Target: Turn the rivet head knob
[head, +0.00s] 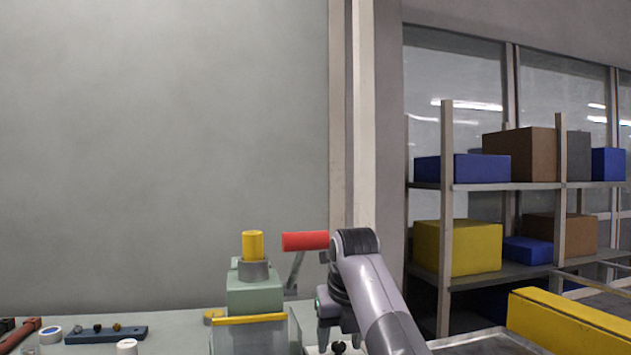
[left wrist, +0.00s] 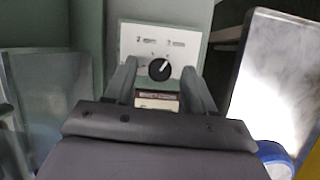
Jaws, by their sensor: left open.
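The black rotary knob (left wrist: 159,69) sits on a white panel (left wrist: 130,46) with small dial marks and printed labels in the left wrist view. A light line on the knob points toward the upper right. My left gripper (left wrist: 160,72) is open, with one finger on each side of the knob in the picture; I see no finger clearly touching it. In the head view my left gripper (head: 334,334) is low beside the green machine (head: 255,298), largely hidden by my arm. My right gripper is not in view.
The machine carries a yellow cylinder (head: 252,244) and a red cylinder (head: 304,241) near my arm. A blue tool holder (head: 106,335) and white rolls lie on the bench at left. A metal tray (left wrist: 270,75) and a blue round thing (left wrist: 274,158) are to the right.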

